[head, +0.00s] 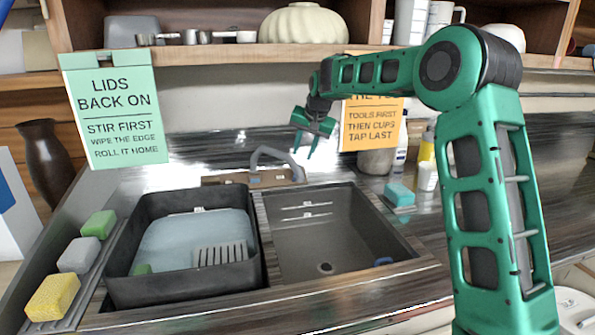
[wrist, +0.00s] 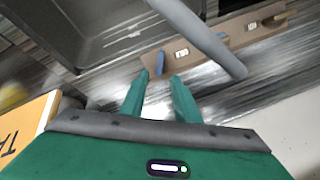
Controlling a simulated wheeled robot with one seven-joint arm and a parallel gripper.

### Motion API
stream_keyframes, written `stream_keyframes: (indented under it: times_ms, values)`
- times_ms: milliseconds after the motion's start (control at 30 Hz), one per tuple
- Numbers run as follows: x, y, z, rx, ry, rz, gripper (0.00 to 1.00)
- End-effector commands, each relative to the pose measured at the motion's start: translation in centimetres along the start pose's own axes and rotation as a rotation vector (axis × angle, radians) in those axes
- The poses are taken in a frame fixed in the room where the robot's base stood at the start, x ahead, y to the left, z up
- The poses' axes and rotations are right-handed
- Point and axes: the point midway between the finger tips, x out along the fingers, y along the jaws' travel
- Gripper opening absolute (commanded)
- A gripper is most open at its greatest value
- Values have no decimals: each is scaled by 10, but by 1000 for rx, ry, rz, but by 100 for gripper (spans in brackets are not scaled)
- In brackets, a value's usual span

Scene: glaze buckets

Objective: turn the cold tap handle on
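The tap has a grey curved spout (head: 275,153) behind the sink, over a brown mounting plate (head: 225,178). In the wrist view the spout (wrist: 200,38) crosses the plate (wrist: 215,42). A blue handle (wrist: 160,63), the cold one by its colour, stands at the plate's left end there. An orange-brown handle (wrist: 275,20) is at the other end. My gripper (head: 311,150) is above the counter by the tap's right side in the head view. In the wrist view its fingers (wrist: 160,77) are parted and empty, with the tips close to the blue handle. I cannot tell whether they touch.
A dark tub (head: 130,290) with pale blue contents fills the left basin; the right basin (head: 335,235) is largely empty. Sponges (head: 53,298) line the left edge. A green sign (head: 115,110) and an orange sign (head: 372,128) hang nearby. A shelf (head: 230,54) is above.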

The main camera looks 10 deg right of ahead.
Motion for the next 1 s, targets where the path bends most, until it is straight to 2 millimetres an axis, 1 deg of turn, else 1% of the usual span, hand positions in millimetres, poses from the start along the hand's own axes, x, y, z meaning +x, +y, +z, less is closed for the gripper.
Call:
stream_keyframes:
  times_ms: [33,300,500,600,700,967,1000]
  values:
    - [8,0,1,0,-3,1,29]
    - [56,1,1,0,-2,2,29]
    - [83,0,1,-1,0,1,29]
    - [92,0,0,-1,0,1,29]
    - [95,0,0,0,1,1,29]
    - [96,0,0,0,2,1,29]
    - [96,0,0,0,2,1,26]
